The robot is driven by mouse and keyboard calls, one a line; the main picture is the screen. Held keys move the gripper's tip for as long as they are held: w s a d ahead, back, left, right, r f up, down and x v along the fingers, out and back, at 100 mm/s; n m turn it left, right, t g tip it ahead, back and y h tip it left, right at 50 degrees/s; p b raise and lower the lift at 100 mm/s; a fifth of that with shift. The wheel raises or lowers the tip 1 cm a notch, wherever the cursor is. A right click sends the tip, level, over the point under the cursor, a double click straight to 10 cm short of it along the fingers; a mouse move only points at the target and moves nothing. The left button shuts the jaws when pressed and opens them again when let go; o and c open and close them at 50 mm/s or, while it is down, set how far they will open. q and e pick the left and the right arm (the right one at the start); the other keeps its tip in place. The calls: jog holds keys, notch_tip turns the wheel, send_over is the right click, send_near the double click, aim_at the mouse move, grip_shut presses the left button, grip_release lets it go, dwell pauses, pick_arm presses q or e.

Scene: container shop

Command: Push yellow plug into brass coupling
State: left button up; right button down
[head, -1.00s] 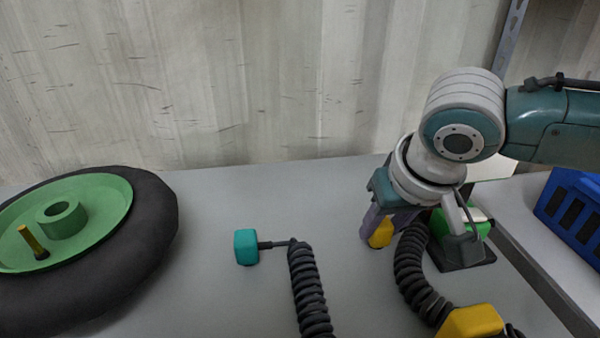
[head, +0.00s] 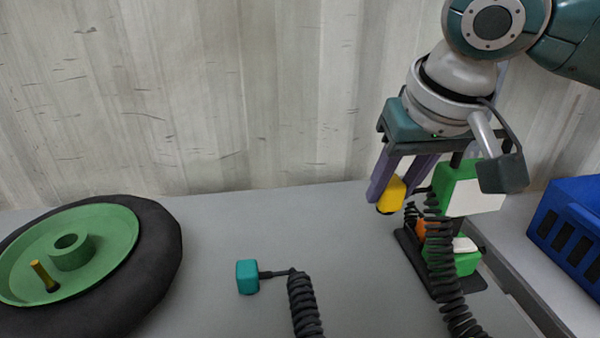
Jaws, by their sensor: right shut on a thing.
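My right gripper (head: 388,190) comes in from the upper right, pointing down, its purple fingers shut on a yellow plug (head: 391,193) with a dark lower end. It holds the plug above the grey table. A black coiled cable (head: 440,255) hangs beside the gripper; where it joins the plug is hidden. A brass-coloured stem (head: 39,270) with a dark foot stands tilted on the green wheel at the left, far from the gripper. I cannot tell whether this stem is the brass coupling. My left gripper is out of view.
A black-tyred wheel (head: 160,250) lies at the left. A teal plug (head: 247,277) with its own coiled cable (head: 303,305) lies mid-table. A green-and-white device on a dark base (head: 420,263) stands behind the hanging cable. A blue crate (head: 575,215) is at right.

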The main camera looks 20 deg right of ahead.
aim_at(394, 182)
notch_tip(394, 182, up, 8)
jog(key=shift+f+p, duration=0.1)
jog(key=shift+p, duration=0.45)
